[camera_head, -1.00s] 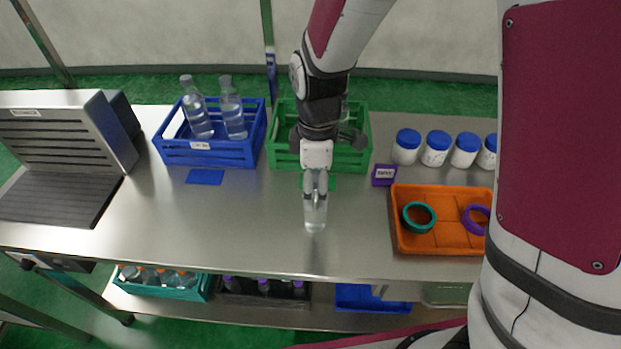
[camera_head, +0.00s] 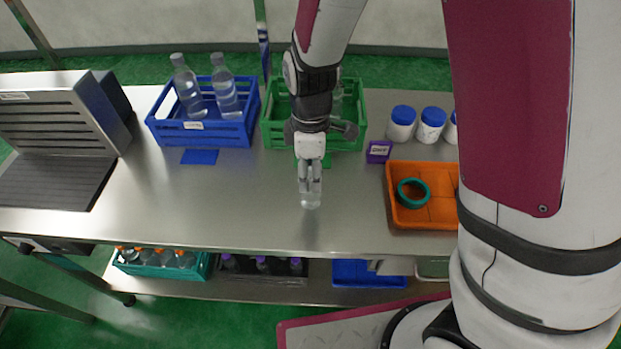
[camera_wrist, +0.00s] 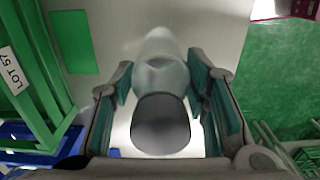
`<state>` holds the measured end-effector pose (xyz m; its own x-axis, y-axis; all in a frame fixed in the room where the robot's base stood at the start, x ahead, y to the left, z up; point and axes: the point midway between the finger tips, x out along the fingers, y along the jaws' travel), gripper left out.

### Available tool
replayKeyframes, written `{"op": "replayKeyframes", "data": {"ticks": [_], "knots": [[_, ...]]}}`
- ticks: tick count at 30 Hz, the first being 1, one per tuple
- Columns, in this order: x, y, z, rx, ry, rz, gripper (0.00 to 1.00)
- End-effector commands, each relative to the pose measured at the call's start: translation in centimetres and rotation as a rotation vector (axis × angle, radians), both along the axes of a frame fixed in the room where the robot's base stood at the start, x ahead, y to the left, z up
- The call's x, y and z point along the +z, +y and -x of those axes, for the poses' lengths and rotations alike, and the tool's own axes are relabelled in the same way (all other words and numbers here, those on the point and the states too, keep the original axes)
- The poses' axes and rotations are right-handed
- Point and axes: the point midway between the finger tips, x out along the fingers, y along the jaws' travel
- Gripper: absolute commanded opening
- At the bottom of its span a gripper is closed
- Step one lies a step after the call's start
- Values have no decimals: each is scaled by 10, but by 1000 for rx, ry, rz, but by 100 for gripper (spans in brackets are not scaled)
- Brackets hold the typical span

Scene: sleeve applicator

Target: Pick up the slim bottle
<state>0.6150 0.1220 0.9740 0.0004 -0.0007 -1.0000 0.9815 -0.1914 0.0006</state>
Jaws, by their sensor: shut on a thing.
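The slim bottle (camera_head: 311,200) is clear and stands near the middle of the steel table, below my gripper (camera_head: 310,186). In the wrist view the bottle (camera_wrist: 160,75) shows from above, with a dark grey cap (camera_wrist: 160,124) between the teal-padded fingers. My gripper (camera_wrist: 165,100) is shut on the bottle. In the head view the fingers hide its upper part. Its base appears to be at the tabletop; I cannot tell whether there is a gap.
A blue crate (camera_head: 200,133) with two clear bottles and a green crate (camera_head: 275,135) stand behind. An orange tray (camera_head: 425,218) with a teal ring (camera_head: 412,193), a purple block (camera_head: 379,152) and blue-lidded jars (camera_head: 402,122) are at right. Bare table (camera_head: 230,200) lies left of the bottle.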

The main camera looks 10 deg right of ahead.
Motion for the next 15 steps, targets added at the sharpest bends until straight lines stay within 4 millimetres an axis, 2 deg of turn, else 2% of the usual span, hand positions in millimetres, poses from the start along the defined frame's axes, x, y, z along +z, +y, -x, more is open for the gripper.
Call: {"op": "replayKeyframes", "data": {"ticks": [8, 15], "knots": [[8, 1, -1, 0, -3, -3, 4], [37, 0, -2, -1, -6, -4, 4]]}}
